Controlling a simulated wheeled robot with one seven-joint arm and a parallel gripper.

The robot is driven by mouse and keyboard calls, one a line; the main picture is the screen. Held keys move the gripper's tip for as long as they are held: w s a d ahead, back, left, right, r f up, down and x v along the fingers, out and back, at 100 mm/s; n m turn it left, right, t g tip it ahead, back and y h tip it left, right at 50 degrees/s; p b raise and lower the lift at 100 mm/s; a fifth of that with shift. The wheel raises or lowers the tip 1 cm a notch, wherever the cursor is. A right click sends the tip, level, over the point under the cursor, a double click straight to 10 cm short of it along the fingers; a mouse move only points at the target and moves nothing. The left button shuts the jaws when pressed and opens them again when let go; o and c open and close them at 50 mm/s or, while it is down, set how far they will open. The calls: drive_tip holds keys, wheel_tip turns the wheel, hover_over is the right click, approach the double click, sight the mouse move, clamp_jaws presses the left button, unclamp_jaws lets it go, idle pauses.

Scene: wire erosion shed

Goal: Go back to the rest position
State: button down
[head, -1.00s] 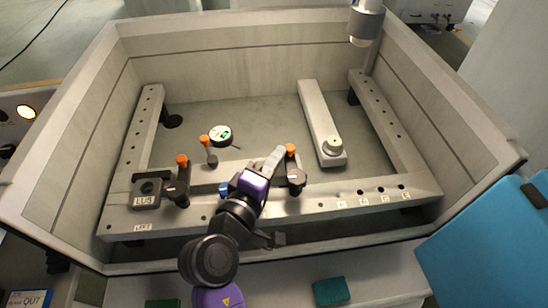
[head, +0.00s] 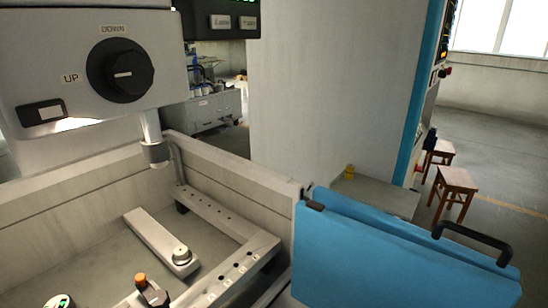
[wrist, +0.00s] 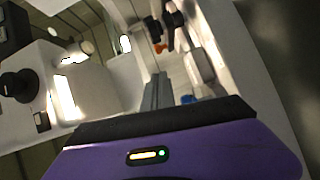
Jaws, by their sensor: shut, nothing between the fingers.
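My gripper (wrist: 160,80) shows in the wrist view as two grey fingers beyond its purple housing. The fingers are together and hold nothing. The gripper is not in the head view now. Behind the fingers, the wrist view shows part of the machine tank (wrist: 228,75), tilted, with an orange-topped clamp and a blue part inside it. The rest position is not marked by anything I can see.
In the head view, the tank wall (head: 235,185) encloses a flat bar (head: 155,240) and a drilled rail (head: 215,220). A blue door (head: 395,255) with a black handle stands at the right. A control panel with a black knob (head: 120,70) is upper left. Wooden stools (head: 455,185) stand on open floor.

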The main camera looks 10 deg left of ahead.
drive_tip(key=shift+s+a+r+g+y, duration=0.15)
drive_tip(key=shift+s+a+r+y, duration=0.3)
drive_tip(key=shift+a+r+y, duration=0.15)
drive_tip(key=shift+s+a+r+g+y, duration=0.15)
drive_tip(key=shift+s+a+r+y, duration=0.35)
drive_tip(key=shift+r, duration=0.15)
drive_tip(key=shift+s+d+f+m+g+y, duration=0.2)
drive_tip(key=shift+s+d+m+g+y, duration=0.1)
drive_tip(key=shift+s+d+m+y, duration=0.2)
drive_tip(key=shift+s+d+f+m+g+y, duration=0.15)
drive_tip(key=shift+s+d+m+g+y, duration=0.2)
drive_tip(key=shift+d, duration=0.2)
drive_tip(key=s+d+f+m+t+h, duration=0.15)
drive_tip(key=d+m, duration=0.45)
drive_tip(key=d, duration=1)
drive_tip(key=s+d+f+m+t+h, duration=0.1)
drive_tip(key=s+d+f+m, duration=0.35)
drive_tip(key=d, duration=1.25)
drive_tip(key=s+d+m+h, duration=0.5)
drive_tip(key=d, duration=0.4)
drive_tip(key=s+d+m+h, duration=0.5)
drive_tip(key=d, duration=0.5)
drive_tip(key=shift+s+d, duration=0.2)
drive_tip(key=shift+s, duration=0.1)
